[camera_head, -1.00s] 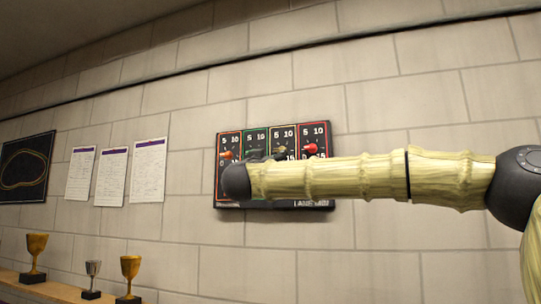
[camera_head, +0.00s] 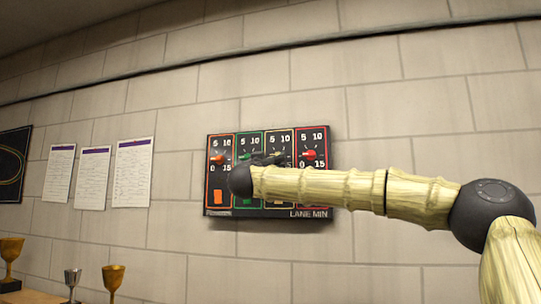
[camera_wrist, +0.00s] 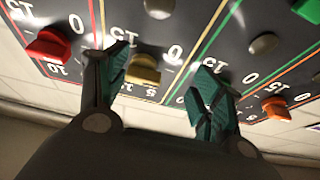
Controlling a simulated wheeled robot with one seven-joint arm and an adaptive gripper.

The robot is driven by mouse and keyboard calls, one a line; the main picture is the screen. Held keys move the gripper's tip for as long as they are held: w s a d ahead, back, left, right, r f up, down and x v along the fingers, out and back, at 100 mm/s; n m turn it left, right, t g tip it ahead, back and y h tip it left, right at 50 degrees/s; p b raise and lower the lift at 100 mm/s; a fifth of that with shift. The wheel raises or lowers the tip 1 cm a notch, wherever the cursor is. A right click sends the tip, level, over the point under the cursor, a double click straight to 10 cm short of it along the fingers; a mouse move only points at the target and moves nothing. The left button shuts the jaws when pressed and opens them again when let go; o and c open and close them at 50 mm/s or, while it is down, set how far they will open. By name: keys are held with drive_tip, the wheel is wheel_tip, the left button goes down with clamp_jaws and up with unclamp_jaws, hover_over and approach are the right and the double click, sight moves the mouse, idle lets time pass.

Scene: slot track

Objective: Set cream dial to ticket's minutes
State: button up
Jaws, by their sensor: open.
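The cream dial (camera_wrist: 143,70) is a yellowish knob on a dark panel, with numbers around it that appear upside down in the wrist view. My gripper (camera_wrist: 163,75) is open, with its two green-padded fingers on either side of the cream dial. The dial is nearer the left finger, and I cannot tell whether they touch. I cannot tell the dial's exact setting or identify and read the ticket.
The wall panel (camera_head: 312,213) also has a red dial (camera_head: 309,155) at right and an orange dial (camera_head: 219,158) at left. The green dial is largely hidden. Three papers (camera_head: 92,175) hang left of the panel. Trophies (camera_head: 113,279) stand below at the left.

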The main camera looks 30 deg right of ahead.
drive_tip(key=shift+s+d+r, duration=0.35)
drive_tip(key=shift+d+r, duration=0.15)
drive_tip(key=shift+w, duration=0.15)
drive_tip(key=c, duration=0.3)
drive_tip(key=shift+s+d+r, duration=0.1)
drive_tip(key=shift+s+d, duration=0.05)
drive_tip(key=shift+s, duration=0.25)
drive_tip(key=c, duration=0.7)
